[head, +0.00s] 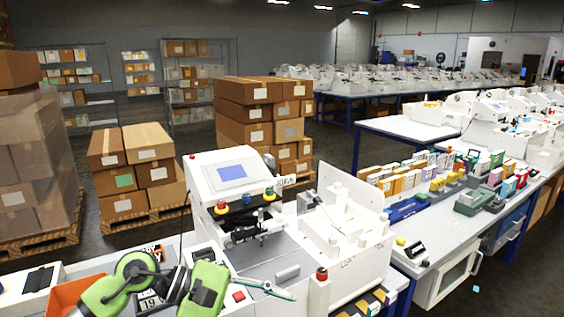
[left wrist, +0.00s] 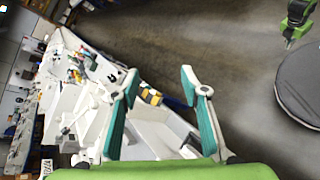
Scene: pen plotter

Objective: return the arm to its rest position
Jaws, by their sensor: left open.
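My left arm, green and grey, enters the head view at the lower left. Its left gripper (head: 272,288) is over the front of the white plotter machine (head: 228,176). In the left wrist view the teal fingers of my left gripper (left wrist: 161,76) are spread apart, with nothing between them. A white tray-like surface lies beyond the fingers there. A green and dark part of my other arm shows at the top right of the left wrist view; whether its jaws are open cannot be made out.
An orange bin (head: 66,296) stands left of my arm. A red-capped white post (head: 320,289) rises close to the fingertips. Cardboard boxes (head: 125,206) stand on pallets behind. A table (head: 403,218) with colored boxes is at right. Dark floor (left wrist: 215,45) is open beside the bench.

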